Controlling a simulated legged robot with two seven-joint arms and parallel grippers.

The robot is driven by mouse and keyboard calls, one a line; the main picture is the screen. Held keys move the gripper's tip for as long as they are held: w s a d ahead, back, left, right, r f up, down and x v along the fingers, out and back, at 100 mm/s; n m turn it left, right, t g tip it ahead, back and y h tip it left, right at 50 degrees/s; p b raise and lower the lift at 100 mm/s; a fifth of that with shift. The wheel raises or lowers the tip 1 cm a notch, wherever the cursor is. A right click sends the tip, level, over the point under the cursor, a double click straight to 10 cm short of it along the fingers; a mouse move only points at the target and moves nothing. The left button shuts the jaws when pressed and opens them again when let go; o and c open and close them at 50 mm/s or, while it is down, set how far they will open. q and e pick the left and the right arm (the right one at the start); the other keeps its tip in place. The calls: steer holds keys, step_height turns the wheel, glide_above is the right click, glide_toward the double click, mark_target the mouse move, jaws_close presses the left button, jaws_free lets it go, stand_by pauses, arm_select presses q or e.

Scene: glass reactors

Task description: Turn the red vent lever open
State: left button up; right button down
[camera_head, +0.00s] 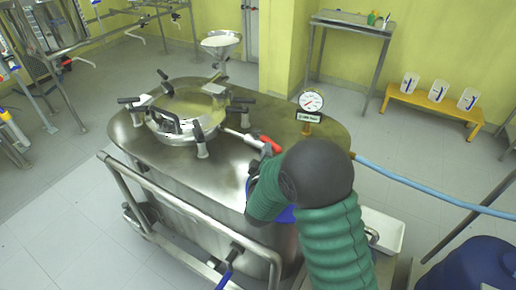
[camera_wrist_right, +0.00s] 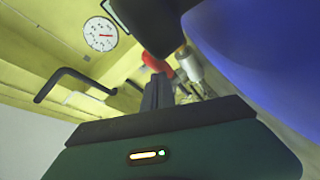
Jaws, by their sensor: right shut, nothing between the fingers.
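The red vent lever (camera_head: 271,144) is on a short pipe fitting on top of the steel reactor (camera_head: 215,152), right of its round hatch and near the pressure gauge (camera_head: 311,101). In the wrist view the red lever (camera_wrist_right: 157,63) shows just beyond the fingertips, beside a pale metal fitting (camera_wrist_right: 190,65). My right gripper (camera_wrist_right: 158,82) is shut and empty, close to the lever; I cannot tell whether it touches. In the head view my green-sleeved right arm mostly hides this gripper. My left gripper is not in view.
The clamped hatch (camera_head: 187,108) stands left of the lever. A steel rail (camera_head: 190,208) runs along the reactor's front. A light blue hose (camera_head: 430,190) leads off right. A blue drum (camera_head: 470,265) stands at lower right, and a yellow bench (camera_head: 432,104) is behind.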

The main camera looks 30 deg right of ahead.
mark_target(276, 148)
steer(key=shift+s+d+p, duration=0.1)
steer(key=shift+d+p, duration=0.3)
steer(key=shift+d, duration=1.4)
